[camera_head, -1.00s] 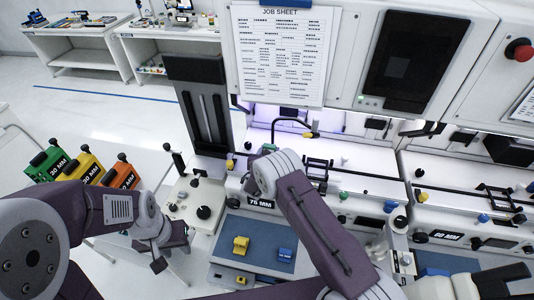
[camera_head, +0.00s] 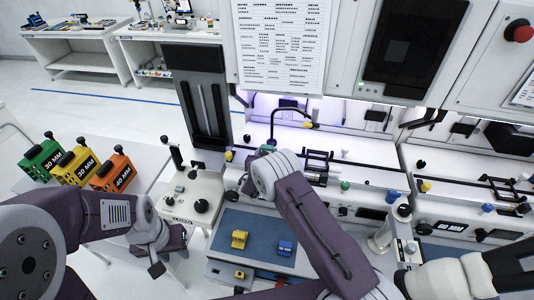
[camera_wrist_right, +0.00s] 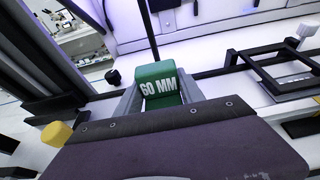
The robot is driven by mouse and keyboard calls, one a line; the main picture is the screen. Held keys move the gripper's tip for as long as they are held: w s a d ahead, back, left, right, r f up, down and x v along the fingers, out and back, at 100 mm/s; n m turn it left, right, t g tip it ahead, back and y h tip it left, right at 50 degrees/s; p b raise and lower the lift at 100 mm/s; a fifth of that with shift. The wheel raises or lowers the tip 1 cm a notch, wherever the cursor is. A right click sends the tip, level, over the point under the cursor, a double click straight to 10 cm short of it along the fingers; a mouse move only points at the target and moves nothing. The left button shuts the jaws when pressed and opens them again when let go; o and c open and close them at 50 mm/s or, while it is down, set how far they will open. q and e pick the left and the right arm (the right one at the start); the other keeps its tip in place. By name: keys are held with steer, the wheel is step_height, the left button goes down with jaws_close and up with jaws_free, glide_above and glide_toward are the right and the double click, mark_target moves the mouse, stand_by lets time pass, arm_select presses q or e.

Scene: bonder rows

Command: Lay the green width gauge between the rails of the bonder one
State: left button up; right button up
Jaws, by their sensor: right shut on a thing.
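In the right wrist view my right gripper (camera_wrist_right: 160,98) is shut on a green width gauge (camera_wrist_right: 158,72) marked 60 MM. It is over the bonder's white bed, near a black rail (camera_wrist_right: 212,72); whether it touches is unclear. No visible label tells me which bonder is number one. Another green gauge (camera_head: 40,160) stands on the side table at left. My left gripper (camera_head: 166,256) is open and empty, low beside the side table.
A yellow gauge (camera_head: 76,166) and an orange gauge (camera_head: 112,173) stand beside the green one. A blue mat (camera_head: 262,229) holds a yellow block (camera_head: 239,239) and a blue block (camera_head: 286,248). A thin black arm (camera_wrist_right: 149,30) rises beyond the held gauge.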

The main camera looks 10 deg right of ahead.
steer(key=shift+w+d+f, duration=0.1)
steer(key=shift+w+f, duration=0.05)
steer(key=shift+w, duration=0.1)
steer(key=shift+s, duration=0.2)
steer(key=shift+w+b, duration=0.1)
steer(key=shift+b, duration=0.2)
stand_by(0.3)
steer(key=shift+f+b, duration=0.8)
steer(key=shift+b, duration=0.15)
